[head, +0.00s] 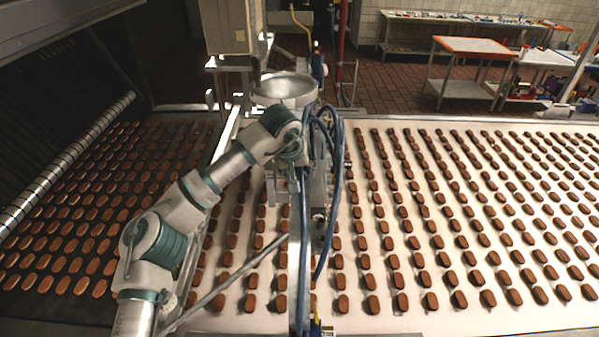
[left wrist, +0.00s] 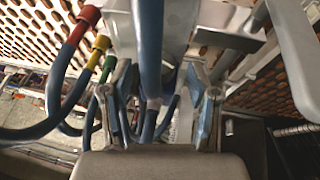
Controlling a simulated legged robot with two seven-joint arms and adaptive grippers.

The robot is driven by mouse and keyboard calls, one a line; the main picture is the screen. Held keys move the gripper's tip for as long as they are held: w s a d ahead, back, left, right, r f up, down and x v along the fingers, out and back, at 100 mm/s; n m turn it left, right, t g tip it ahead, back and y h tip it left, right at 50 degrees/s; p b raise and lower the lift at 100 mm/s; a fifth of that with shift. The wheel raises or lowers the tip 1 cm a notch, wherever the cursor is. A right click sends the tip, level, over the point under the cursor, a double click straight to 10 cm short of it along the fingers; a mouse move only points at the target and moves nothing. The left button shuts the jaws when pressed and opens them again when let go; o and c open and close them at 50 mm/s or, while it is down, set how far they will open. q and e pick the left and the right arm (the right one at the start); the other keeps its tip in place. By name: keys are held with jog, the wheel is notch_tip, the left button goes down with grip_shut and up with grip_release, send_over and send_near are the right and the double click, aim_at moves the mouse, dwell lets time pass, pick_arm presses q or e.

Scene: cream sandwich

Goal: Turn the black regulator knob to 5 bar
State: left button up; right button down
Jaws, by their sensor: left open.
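My left arm reaches in from the lower left of the head view to the depositing machine (head: 285,88), its wrist beside the blue hoses (head: 335,185). The fingers are hard to make out there. In the left wrist view my left gripper (left wrist: 160,72) is open, one finger on each side of a blue hose (left wrist: 151,45) that crosses in front of the camera. A grey metal machine part lies behind the hose. I cannot clearly make out the black regulator knob or any pressure gauge in either view. My right gripper is not in view.
Hoses with red (left wrist: 82,24), yellow (left wrist: 101,43) and green (left wrist: 108,66) ends crowd the left of the wrist view.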

pick_arm(q)
jog(key=shift+x, duration=0.9)
grip_shut()
jog(key=shift+d+r+y, duration=0.15)
jog(key=shift+y, duration=0.85)
jog(key=m+y, duration=0.1)
jog(key=y, duration=0.2)
jog(key=shift+d, duration=0.2)
grip_release()
jog(key=shift+d, duration=0.1)
